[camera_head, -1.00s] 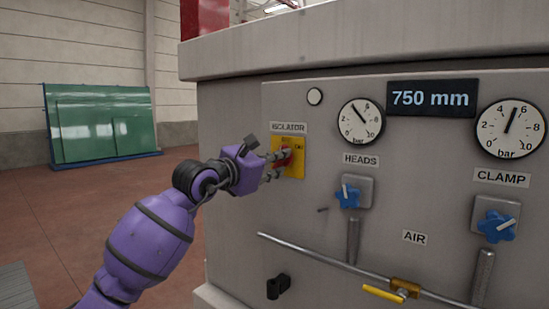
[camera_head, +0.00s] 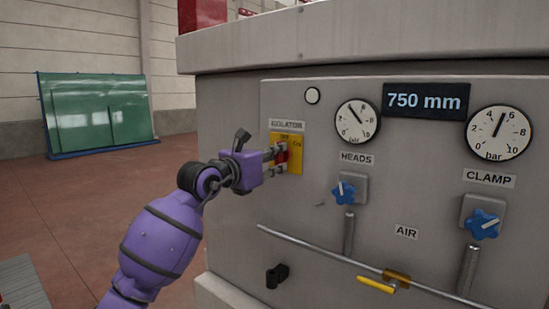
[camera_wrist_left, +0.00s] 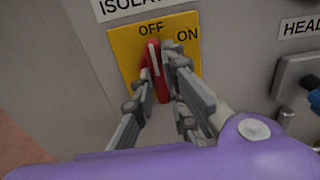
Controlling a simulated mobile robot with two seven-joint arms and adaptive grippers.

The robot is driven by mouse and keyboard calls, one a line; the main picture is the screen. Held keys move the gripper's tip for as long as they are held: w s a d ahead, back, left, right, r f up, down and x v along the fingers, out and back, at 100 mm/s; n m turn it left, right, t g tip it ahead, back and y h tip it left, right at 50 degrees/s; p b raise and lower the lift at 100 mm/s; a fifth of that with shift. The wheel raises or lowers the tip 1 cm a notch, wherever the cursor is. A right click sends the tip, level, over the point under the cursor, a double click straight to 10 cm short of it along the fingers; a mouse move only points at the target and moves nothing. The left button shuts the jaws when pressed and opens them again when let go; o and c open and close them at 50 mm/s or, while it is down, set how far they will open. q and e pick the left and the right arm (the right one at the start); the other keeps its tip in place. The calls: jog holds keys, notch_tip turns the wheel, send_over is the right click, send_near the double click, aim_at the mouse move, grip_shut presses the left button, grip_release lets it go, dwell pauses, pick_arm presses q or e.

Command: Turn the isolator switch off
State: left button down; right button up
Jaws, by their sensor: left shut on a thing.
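The isolator switch is a red handle on a yellow plate (camera_head: 295,165) under the ISOLATOR label. The red handle (camera_head: 282,156) is partly hidden by my fingers in the head view. In the left wrist view, the red handle (camera_wrist_left: 157,80) stands nearly upright, and its white line points up at the word OFF. ON is printed to its right. My left gripper (camera_head: 279,161) is shut on the handle, and in the left wrist view its fingers (camera_wrist_left: 157,88) lie on either side of it. My right gripper is not in view.
Right of the switch are a HEADS gauge (camera_head: 357,121), a CLAMP gauge (camera_head: 499,132) and blue knobs (camera_head: 343,192). A pipe with a yellow lever (camera_head: 376,285) runs below. A black knob (camera_head: 276,275) sits lower down. Open floor lies to the left.

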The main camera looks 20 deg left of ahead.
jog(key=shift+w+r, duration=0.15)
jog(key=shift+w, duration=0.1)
pick_arm(q)
jog(key=c, duration=1.8)
grip_release()
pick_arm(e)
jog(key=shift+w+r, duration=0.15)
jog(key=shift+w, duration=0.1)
pick_arm(q)
jog(key=shift+o, duration=0.2)
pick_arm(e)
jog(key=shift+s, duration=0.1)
pick_arm(q)
jog(key=shift+s, duration=0.1)
jog(key=v, duration=1.2)
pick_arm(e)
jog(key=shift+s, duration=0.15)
